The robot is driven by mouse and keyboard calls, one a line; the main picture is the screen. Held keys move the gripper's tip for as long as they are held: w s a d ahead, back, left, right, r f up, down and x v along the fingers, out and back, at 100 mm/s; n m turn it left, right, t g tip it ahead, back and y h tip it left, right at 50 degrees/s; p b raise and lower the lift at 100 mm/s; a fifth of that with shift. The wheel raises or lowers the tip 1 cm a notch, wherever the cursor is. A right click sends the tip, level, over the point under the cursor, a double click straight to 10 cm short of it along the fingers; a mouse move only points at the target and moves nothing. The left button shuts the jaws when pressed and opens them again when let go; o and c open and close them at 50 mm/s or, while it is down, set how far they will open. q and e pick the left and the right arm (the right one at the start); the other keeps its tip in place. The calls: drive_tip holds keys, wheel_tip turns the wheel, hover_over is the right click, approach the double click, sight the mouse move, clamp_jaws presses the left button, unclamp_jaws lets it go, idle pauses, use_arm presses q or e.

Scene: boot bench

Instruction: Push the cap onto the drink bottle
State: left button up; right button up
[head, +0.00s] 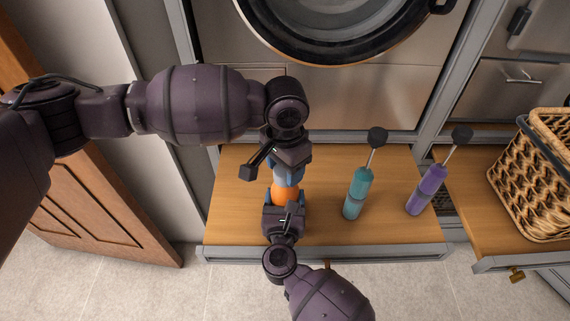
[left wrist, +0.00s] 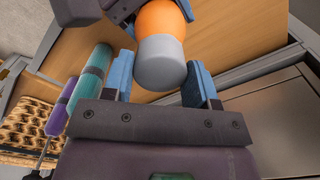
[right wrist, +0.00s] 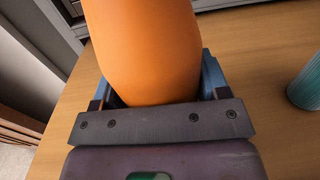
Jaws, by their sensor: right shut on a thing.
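In the left wrist view the orange bottle (left wrist: 162,18) ends in a rounded grey cap (left wrist: 163,62). From this angle I cannot tell how fully the cap is seated. My left gripper (left wrist: 162,82) is open, its two blue fingers on either side of the cap's end. In the head view my left gripper (head: 287,172) is just beyond the orange bottle (head: 285,193) and hides the cap. My right gripper (head: 284,217) is on the near side.
The wooden bench (head: 325,165) carries a teal bottle-like object (head: 357,193) and a purple one (head: 427,190), each with a thin rod and dark knob, to the right. A wicker basket (head: 535,175) stands farther right. The bench's left end is clear.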

use_arm(q)
drive_tip(key=o, duration=0.4)
drive_tip(key=shift+o, duration=0.2)
wheel_tip(320, 180, up, 12)
idle(0.4)
use_arm(e)
drive_tip(key=o, duration=1.4)
drive_tip(key=shift+c, duration=0.2)
use_arm(q)
drive_tip(key=shift+f+b, duration=0.35)
drive_tip(key=shift+f, duration=0.35)
use_arm(e)
drive_tip(key=s, duration=1)
drive_tip(key=shift+s+a, duration=0.35)
drive_tip(key=shift+s, duration=0.05)
